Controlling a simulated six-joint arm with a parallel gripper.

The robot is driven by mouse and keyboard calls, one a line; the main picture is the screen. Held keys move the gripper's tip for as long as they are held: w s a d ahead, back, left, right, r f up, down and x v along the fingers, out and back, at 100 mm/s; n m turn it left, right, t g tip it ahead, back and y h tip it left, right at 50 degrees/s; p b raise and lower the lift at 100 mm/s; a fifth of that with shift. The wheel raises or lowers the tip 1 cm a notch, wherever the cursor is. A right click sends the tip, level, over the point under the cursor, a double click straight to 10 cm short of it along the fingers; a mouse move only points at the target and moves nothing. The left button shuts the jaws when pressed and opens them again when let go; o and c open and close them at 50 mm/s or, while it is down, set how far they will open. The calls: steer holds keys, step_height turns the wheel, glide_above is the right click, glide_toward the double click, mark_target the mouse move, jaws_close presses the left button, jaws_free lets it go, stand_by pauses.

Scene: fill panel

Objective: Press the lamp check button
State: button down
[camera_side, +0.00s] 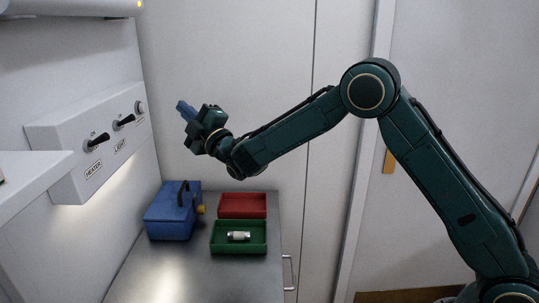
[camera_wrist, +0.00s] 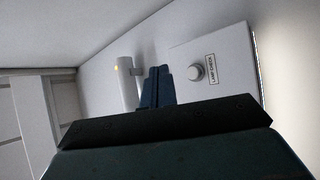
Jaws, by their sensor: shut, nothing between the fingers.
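The lamp check button (camera_wrist: 195,72) is a round pale knob on a white panel face, beside a label reading LAMP CHECK (camera_wrist: 212,69). In the side view it is the round button (camera_side: 140,107) at the far right end of the white wall panel (camera_side: 70,150). My gripper (camera_side: 183,108) has blue fingers and is shut and empty. It is raised in front of the panel's right end, apart from it. In the wrist view the blue fingers (camera_wrist: 157,86) show just left of the button.
The panel also carries two black switches, HEATER (camera_side: 97,142) and LIGHT (camera_side: 124,122). Below, a blue toolbox (camera_side: 170,216), a red tray (camera_side: 242,194) and a green tray (camera_side: 238,251) with a small cylinder (camera_side: 238,236) stand on the metal worktop (camera_side: 170,280). The air around my gripper is clear.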

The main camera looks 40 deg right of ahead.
steer(key=w+a, duration=0.4)
steer(key=shift+w+a, duration=0.25)
steer(key=shift+w+a, duration=0.65)
steer(key=shift+w, duration=0.05)
stand_by(3.5)
steer(key=shift+s+d, duration=0.15)
steer(key=shift+s, duration=0.05)
steer(key=shift+s+d, duration=0.5)
stand_by(0.6)
steer(key=shift+s+d, duration=1.75)
steer(key=shift+d, duration=0.05)
